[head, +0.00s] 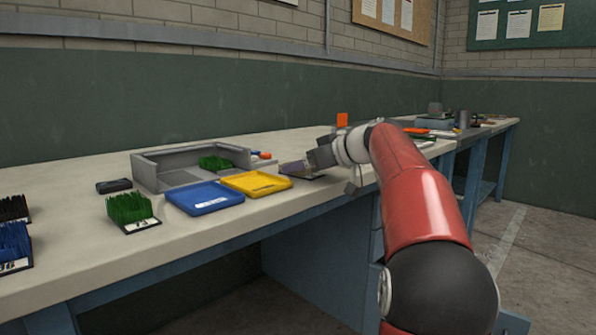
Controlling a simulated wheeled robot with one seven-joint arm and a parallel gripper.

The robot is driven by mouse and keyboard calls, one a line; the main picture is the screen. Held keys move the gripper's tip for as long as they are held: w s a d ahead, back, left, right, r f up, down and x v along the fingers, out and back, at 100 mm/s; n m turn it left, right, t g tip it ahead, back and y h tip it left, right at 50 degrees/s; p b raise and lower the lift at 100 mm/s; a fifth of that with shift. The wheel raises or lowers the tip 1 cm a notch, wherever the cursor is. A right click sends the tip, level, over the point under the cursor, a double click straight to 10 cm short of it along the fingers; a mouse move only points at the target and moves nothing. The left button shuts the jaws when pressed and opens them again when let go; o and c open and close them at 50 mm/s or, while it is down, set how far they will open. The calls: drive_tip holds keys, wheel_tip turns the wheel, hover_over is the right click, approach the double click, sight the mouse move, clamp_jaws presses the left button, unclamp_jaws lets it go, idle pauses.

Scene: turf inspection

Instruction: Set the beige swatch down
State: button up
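My gripper (319,157) is low over the bench, right of the yellow tray, at the end of my red arm. Its fingers are small and seen from the side, so I cannot tell whether they are open or shut. Just left of the fingertips is a small dull tan to purplish patch (295,167), which may be the beige swatch. I cannot tell whether it is held or lies on the bench. A dark flat piece shows beneath the gripper.
A blue tray (205,197) and a yellow tray (256,183) lie along the bench's front edge. Behind them is a grey open box (160,174) near a green turf piece (215,163). Another green turf swatch (131,211) stands left. Bare bench top (75,190) lies behind.

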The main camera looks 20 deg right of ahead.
drive_tip(key=shift+w+a+f, duration=0.2)
drive_tip(key=shift+w+a, duration=0.05)
drive_tip(key=shift+w, duration=0.3)
drive_tip(key=c, duration=1.1)
drive_tip(key=shift+r, duration=0.1)
wheel_tip(320, 180, up, 20)
drive_tip(key=p, duration=1)
